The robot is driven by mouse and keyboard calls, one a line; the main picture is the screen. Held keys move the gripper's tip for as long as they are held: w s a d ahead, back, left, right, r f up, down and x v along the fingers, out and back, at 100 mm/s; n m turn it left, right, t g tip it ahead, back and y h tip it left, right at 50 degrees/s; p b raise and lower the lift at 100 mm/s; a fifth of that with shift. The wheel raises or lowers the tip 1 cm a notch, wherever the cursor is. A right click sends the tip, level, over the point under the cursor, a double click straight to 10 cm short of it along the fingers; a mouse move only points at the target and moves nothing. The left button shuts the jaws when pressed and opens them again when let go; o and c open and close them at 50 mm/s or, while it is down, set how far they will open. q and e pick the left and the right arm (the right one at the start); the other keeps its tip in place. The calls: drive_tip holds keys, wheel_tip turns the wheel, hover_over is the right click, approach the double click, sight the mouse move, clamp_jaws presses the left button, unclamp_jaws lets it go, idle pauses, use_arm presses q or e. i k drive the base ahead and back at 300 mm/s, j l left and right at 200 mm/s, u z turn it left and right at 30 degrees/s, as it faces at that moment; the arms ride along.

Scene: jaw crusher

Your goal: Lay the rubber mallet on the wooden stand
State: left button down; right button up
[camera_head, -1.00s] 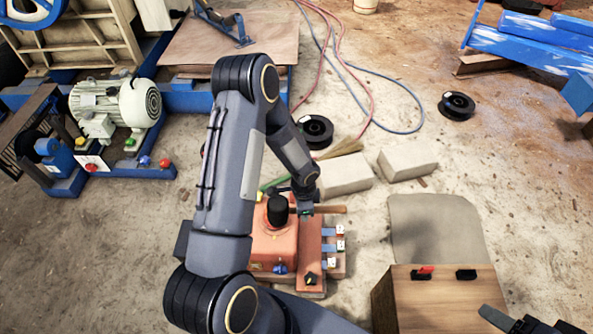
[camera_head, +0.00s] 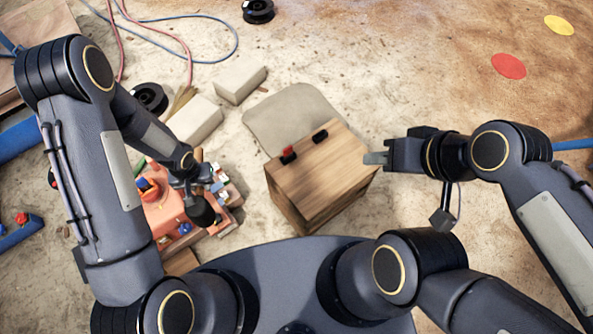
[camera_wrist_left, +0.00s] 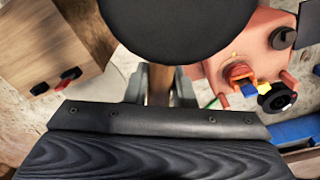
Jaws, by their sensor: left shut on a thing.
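The rubber mallet has a black head (camera_head: 201,211) and a brown wooden handle (camera_wrist_left: 158,84). My left gripper (camera_head: 194,183) is shut on the handle, above the orange machine. The head fills the top middle of the left wrist view. The wooden stand (camera_head: 325,178) is a box to the right of the mallet, with a small red and a small black piece on its top. The stand also shows at the upper left of the left wrist view (camera_wrist_left: 38,42). My right gripper (camera_head: 376,158) is empty, just right of the stand; its finger gap is unclear.
The orange machine (camera_head: 163,218) with switches and knobs lies below my left gripper. Pale blocks (camera_head: 240,84) and a grey mat (camera_head: 288,112) lie behind the stand. A black spool (camera_head: 150,97) and hoses lie farther back. The floor at the right is largely clear.

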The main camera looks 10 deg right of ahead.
sight(331, 177)
drive_tip(key=l+u, duration=0.15)
drive_tip(key=l, duration=0.3)
drive_tip(key=k+l+u, duration=0.15)
drive_tip(key=l, duration=0.3)
drive_tip(key=k+l+u, duration=0.15)
drive_tip(key=l, duration=0.25)
drive_tip(key=k+l+u, duration=0.15)
drive_tip(key=l, duration=0.3)
drive_tip(key=k+l+u, duration=0.15)
drive_tip(key=l, duration=0.25)
drive_tip(key=i+l+u, duration=0.15)
drive_tip(key=l+u, duration=0.2)
drive_tip(key=l, duration=0.65)
drive_tip(key=l+u, duration=0.4)
drive_tip(key=l, duration=0.6)
drive_tip(key=i+l, duration=0.25)
drive_tip(key=l, duration=0.15)
drive_tip(key=i+l+u, duration=0.15)
drive_tip(key=l, duration=0.25)
drive_tip(key=i, duration=0.1)
